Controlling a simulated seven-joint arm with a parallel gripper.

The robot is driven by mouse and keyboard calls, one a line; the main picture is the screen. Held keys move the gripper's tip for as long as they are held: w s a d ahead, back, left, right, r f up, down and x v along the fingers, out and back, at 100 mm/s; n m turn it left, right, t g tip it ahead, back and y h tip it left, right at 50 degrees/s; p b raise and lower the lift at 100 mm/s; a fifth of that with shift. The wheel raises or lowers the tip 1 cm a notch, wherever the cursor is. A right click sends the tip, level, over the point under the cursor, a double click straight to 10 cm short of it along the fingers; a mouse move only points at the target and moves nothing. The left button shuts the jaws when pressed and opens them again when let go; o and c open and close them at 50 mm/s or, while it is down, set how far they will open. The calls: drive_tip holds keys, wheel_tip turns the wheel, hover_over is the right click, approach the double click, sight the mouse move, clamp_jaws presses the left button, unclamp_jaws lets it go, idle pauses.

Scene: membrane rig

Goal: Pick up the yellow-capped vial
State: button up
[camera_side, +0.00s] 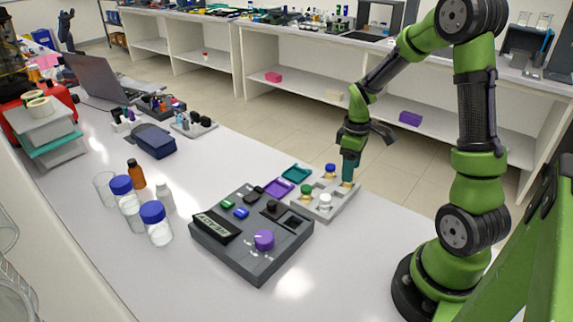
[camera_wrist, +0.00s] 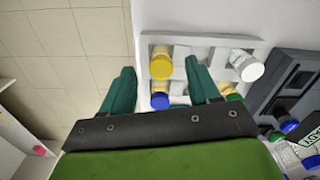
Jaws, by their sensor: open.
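The yellow-capped vial (camera_wrist: 161,63) stands in the grey rack (camera_side: 345,207). In the wrist view it shows between my fingertips and a little beyond them. In the side view my gripper (camera_side: 348,172) is over the rack's far right part, and its fingers mostly hide that vial. My gripper (camera_wrist: 163,76) is open, one teal finger to each side, and I see no hold on the vial. A blue-capped vial (camera_side: 330,170) stands in the rack beside it; its cap also shows in the wrist view (camera_wrist: 160,101).
A green-capped vial (camera_side: 306,189) and a white-capped vial (camera_side: 325,200) share the rack. Purple (camera_side: 279,187) and teal (camera_side: 297,173) trays lie behind it. A dark device with a purple knob (camera_side: 264,240) stands to its left. The table in front is clear.

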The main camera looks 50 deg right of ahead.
wheel_tip(320, 180, down, 3)
drive_tip(key=shift+w+f, duration=0.1)
drive_tip(key=shift+w, duration=0.05)
drive_tip(key=shift+c, duration=0.2)
